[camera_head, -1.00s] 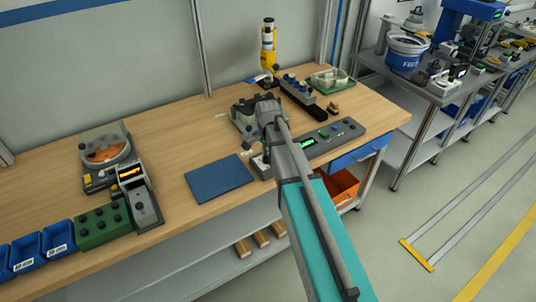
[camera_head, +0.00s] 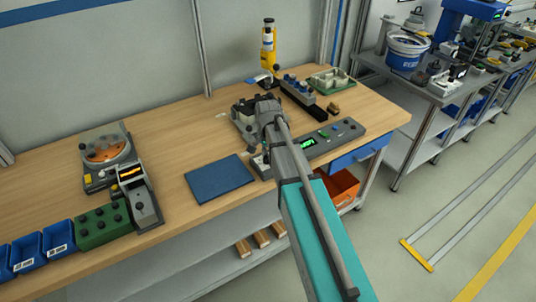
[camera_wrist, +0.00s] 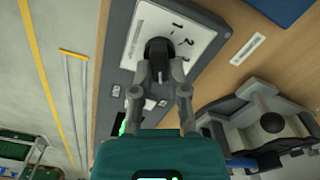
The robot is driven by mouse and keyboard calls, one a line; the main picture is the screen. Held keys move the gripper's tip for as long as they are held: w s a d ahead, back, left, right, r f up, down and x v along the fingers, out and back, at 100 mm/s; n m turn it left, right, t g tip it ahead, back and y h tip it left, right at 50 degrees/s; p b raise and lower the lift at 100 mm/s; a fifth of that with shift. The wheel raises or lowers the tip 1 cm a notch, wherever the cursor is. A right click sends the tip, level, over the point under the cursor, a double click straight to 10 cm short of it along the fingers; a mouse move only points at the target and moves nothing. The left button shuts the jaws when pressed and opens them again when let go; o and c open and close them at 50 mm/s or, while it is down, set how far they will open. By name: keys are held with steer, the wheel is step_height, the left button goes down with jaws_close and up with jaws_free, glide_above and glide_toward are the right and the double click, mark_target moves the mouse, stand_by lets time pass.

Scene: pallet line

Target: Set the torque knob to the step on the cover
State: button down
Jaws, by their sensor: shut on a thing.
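In the wrist view, my gripper (camera_wrist: 160,76) is shut on the black torque knob (camera_wrist: 158,47), one finger on each side. The knob sits on a white dial plate (camera_wrist: 138,32) marked with the numbers 1, 2 and 3. The dial plate is on a long grey control panel (camera_wrist: 113,62). Where the knob's pointer stands is not readable. In the head view, the control panel (camera_head: 355,128) has a green display and green buttons, and my arm covers the knob. No cover with a readable step can be made out.
A grey clamp fixture (camera_wrist: 232,112) with a black-ended handle lies right of my gripper in the wrist view. A small white label strip (camera_wrist: 248,49) lies on the wooden bench. A blue mat (camera_head: 217,178) lies left of my arm in the head view.

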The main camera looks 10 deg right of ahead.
steer(key=n, duration=0.4)
steer(key=shift+w+a+n, duration=0.1)
steer(key=shift+a+n, duration=0.05)
steer(key=shift+n, duration=0.15)
stand_by(0.4)
steer(key=c, duration=0.6)
jaws_free()
steer(key=shift+c, duration=0.2)
